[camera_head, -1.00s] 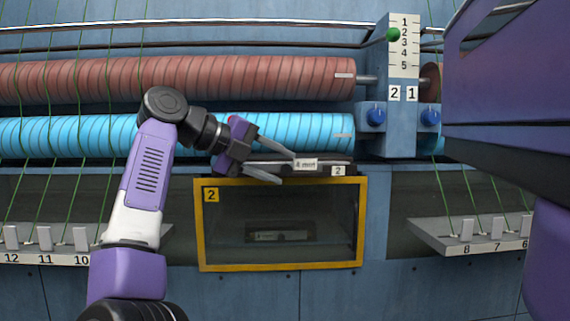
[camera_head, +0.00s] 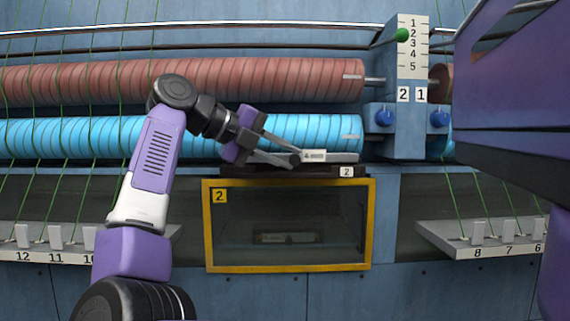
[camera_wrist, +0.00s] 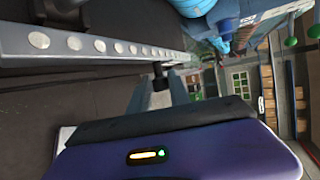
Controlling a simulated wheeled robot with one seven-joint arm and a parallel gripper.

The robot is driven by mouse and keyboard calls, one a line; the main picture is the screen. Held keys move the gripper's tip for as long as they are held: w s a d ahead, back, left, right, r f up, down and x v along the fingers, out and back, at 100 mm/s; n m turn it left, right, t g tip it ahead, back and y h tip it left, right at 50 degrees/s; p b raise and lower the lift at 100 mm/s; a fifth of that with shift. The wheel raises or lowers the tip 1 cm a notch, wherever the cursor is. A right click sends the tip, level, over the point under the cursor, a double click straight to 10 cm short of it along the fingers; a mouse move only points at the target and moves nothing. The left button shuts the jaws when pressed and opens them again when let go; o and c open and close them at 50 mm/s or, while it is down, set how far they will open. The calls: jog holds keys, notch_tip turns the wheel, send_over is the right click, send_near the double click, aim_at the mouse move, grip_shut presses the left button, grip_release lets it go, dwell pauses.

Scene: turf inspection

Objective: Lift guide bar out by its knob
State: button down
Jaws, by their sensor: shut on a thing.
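The guide bar (camera_head: 343,157) is a slim light grey bar with a white label, level in the head view just above the dark holder (camera_head: 322,171) marked 2. Its dark knob (camera_head: 295,160) sits at the left end, between my fingertips. My gripper (camera_head: 288,158) comes from the left and is shut on the knob. In the wrist view my gripper (camera_wrist: 160,84) shows a finger against the small dark knob (camera_wrist: 159,70). Part of the bar behind the fingers is hidden.
A yellow-framed window (camera_head: 289,268) marked 2 lies just below the holder. A blue-wrapped roller (camera_head: 300,134) runs close behind the bar, with a red roller (camera_head: 260,82) above. A blue post (camera_head: 409,140) with knobs stands to the right.

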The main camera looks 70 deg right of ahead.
jog(key=w+a+r+b, duration=0.1)
jog(key=w+a+b, duration=0.1)
jog(key=w+a, duration=1)
jog(key=shift+a+r, duration=0.2)
jog(key=shift+a, duration=0.45)
jog(key=shift+w, duration=0.1)
